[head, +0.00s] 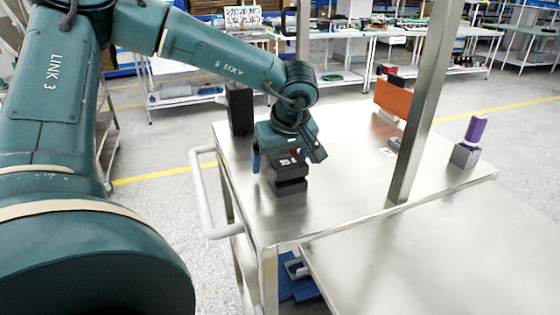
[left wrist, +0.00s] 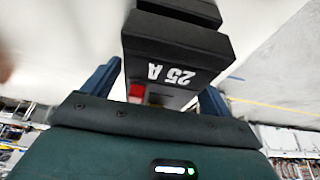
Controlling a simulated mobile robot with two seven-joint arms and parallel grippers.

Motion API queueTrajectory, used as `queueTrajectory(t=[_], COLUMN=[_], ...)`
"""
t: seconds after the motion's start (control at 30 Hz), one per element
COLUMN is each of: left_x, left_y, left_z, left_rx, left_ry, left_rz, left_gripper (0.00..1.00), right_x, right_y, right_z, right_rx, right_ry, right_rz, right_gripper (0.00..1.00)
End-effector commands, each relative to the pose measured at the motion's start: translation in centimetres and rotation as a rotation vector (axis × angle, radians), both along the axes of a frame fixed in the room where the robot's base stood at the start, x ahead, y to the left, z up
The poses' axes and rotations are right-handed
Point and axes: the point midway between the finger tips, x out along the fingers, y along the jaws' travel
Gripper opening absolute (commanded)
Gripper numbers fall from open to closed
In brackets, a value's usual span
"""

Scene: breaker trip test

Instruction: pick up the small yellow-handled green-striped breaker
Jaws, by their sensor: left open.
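A dark grey breaker (head: 287,178) stands on the steel cart top in the head view. In the left wrist view the breaker (left wrist: 172,45) carries a white "25 A" marking and has a small red part near my gripper. My left gripper (head: 285,160) is over the breaker, pointing down. In the left wrist view the blue fingers of my left gripper (left wrist: 157,92) are open, one on either side of the breaker; I cannot tell whether they touch it. My right gripper is not in view.
A steel post (head: 424,95) rises at the cart's front edge. An orange block (head: 393,98) stands at the back right, and a purple piece (head: 476,129) sits on a grey block (head: 465,155). A black box (head: 240,108) stands behind my left wrist. The cart's middle is clear.

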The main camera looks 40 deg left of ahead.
Motion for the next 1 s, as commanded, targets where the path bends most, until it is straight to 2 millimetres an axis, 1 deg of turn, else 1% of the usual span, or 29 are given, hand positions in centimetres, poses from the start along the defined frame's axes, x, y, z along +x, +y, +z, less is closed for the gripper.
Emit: queueTrajectory(t=[0.07, 0.27, 1.0], left_x=[0.07, 0.10, 0.09], left_y=[0.18, 0.20, 0.17], left_z=[-0.41, -0.45, -0.42], left_rx=[0.001, 0.001, 0.001], left_ry=[0.000, -0.001, -0.001], left_rz=[0.000, 0.001, 0.001], left_gripper=[0.85, 0.85, 0.26], right_x=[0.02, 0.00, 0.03], right_y=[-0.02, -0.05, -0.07], right_z=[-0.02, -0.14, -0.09], right_rx=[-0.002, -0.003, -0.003], right_ry=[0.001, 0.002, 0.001], right_rz=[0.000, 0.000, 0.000], right_gripper=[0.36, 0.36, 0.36])
